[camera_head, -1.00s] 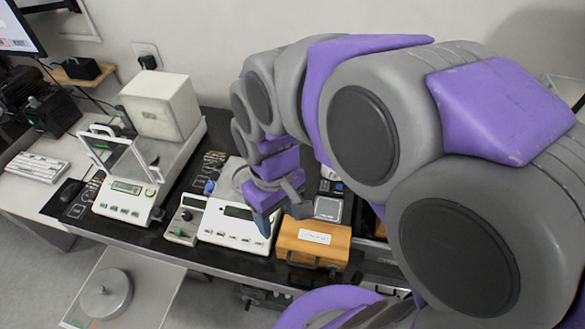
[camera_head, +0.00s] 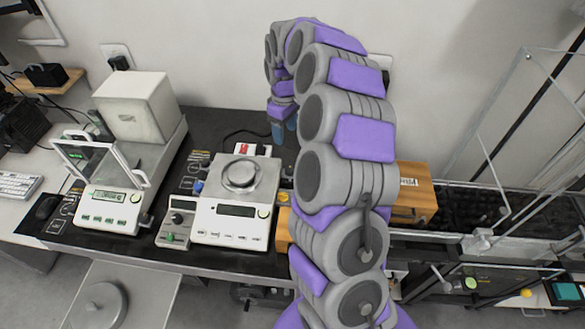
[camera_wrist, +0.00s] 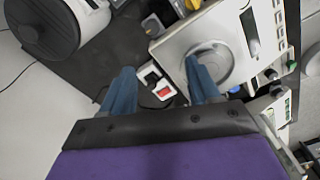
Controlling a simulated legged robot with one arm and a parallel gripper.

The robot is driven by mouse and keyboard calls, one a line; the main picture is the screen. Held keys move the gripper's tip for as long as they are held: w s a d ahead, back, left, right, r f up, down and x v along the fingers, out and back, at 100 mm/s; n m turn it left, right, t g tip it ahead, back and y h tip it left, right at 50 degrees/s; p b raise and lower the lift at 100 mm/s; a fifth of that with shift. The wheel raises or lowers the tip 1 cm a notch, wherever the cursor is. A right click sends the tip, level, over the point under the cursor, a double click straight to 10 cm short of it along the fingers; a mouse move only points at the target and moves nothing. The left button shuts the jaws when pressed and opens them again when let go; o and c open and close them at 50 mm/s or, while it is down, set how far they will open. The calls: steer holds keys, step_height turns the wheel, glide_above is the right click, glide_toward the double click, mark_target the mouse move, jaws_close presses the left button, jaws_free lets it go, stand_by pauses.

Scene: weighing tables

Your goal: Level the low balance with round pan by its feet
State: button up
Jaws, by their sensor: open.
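The low balance (camera_head: 212,224) stands on the dark bench with its round pan (camera_head: 240,175) on top and a dark display in front. A blue knob (camera_head: 197,187) shows at its left side. A white piece with a red patch (camera_head: 243,148) is at its back edge. My gripper (camera_head: 285,130) is open and empty, behind and to the right of the balance. In the wrist view, the open fingers (camera_wrist: 162,90) point towards the red patch (camera_wrist: 164,93), which shows between them. The right finger overlaps the round pan (camera_wrist: 225,62). My arm hides the balance's right surroundings.
A balance with a glass door (camera_head: 108,206) and a white box (camera_head: 138,105) stand left. A small device with a green button (camera_head: 177,222) sits beside the low balance. A wooden box (camera_head: 415,192) and clear panels (camera_head: 510,130) are right.

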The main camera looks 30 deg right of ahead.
steer(key=d+f, duration=0.1)
steer(key=d, duration=0.1)
steer(key=b, duration=0.4)
glide_toward(289, 168)
steer(key=f, duration=0.9)
steer(key=shift+s, duration=0.2)
steer(key=shift+r, duration=0.1)
steer(key=c, duration=1)
